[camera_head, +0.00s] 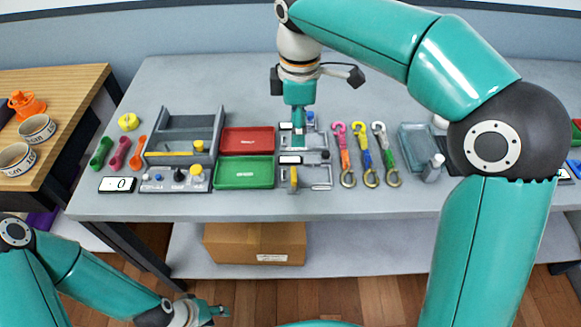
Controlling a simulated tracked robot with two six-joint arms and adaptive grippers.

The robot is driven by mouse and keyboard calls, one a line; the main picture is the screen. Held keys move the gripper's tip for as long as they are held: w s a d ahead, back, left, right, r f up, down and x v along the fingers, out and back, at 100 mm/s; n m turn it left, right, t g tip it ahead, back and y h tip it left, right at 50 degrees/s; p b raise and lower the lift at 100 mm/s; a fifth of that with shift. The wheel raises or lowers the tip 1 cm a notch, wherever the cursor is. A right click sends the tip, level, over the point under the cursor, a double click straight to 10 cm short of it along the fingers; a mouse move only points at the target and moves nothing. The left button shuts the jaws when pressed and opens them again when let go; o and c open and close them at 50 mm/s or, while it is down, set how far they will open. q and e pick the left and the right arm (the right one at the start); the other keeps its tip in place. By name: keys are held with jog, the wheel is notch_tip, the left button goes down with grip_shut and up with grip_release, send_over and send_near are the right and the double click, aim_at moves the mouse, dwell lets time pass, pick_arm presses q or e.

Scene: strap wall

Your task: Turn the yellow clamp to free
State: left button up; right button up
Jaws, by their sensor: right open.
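A small yellow piece (293,178), which looks like the yellow clamp, stands upright at the left side of a grey metal frame (318,187) near the front of the bench. Whether it is locked or free cannot be told at this size. My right gripper (298,128) points down over a second grey frame (317,143) just behind the first. It is open, and it hides part of that frame. The yellow piece is in front of it, apart from it. My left gripper (219,311) is low at the bottom of the view, in front of the bench and far from the clamp.
Red (247,140) and green (245,173) trays lie left of the frames. Several coloured straps with hooks (363,155) lie close on the right. A grey tray with a yellow bar (176,153) and a control panel (165,180) stand further left. The bench front edge is clear.

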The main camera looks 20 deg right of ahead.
aim_at(294, 177)
jog(key=f, duration=1.6)
jog(key=shift+a, duration=0.3)
grip_shut()
